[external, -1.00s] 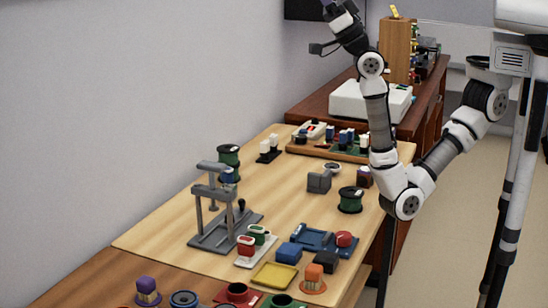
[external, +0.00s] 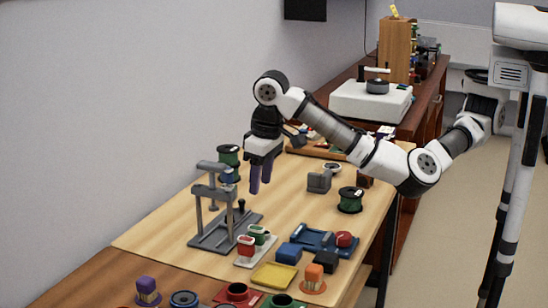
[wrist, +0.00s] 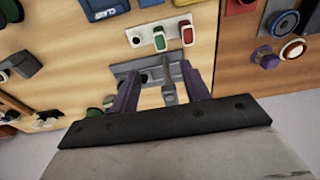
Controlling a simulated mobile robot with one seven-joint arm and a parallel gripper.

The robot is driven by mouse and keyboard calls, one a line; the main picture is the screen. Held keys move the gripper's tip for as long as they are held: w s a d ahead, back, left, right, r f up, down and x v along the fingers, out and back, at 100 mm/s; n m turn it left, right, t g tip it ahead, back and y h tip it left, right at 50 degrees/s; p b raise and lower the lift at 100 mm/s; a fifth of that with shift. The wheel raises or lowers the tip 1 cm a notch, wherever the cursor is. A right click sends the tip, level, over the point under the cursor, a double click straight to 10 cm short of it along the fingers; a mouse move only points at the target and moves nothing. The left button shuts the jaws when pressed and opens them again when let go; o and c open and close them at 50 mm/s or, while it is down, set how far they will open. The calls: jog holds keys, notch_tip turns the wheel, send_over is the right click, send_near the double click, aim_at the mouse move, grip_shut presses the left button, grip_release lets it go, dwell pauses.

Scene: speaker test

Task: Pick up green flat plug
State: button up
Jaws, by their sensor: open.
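The green flat plug (external: 257,234) sits on a white base plate next to a red plug (external: 244,245), on the light wooden table. In the wrist view the green plug (wrist: 159,40) lies beyond the fingertips, left of the red plug (wrist: 188,33). My gripper (external: 260,187) points down with its purple fingers apart and empty. It is above the table, behind the plugs and near the grey press stand (external: 225,221). In the wrist view the gripper (wrist: 160,72) has the grey stand (wrist: 150,69) showing between its fingers, below them.
Green spools (external: 350,201) stand at the right and behind the stand. A blue tray (external: 318,238), a blue block (external: 289,253) and a yellow tray (external: 275,276) lie right of and in front of the plugs. A grey block (external: 319,182) stands farther back. The table's middle has bare wood.

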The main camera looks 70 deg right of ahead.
send_over(256, 228)
jog(key=f, duration=0.8)
jog(key=shift+s, duration=0.25)
jog(key=shift+w+f+p, duration=0.2)
jog(key=shift+f+p, duration=0.75)
jog(key=shift+f, duration=1.85)
grip_shut()
jog(key=shift+r, duration=0.1)
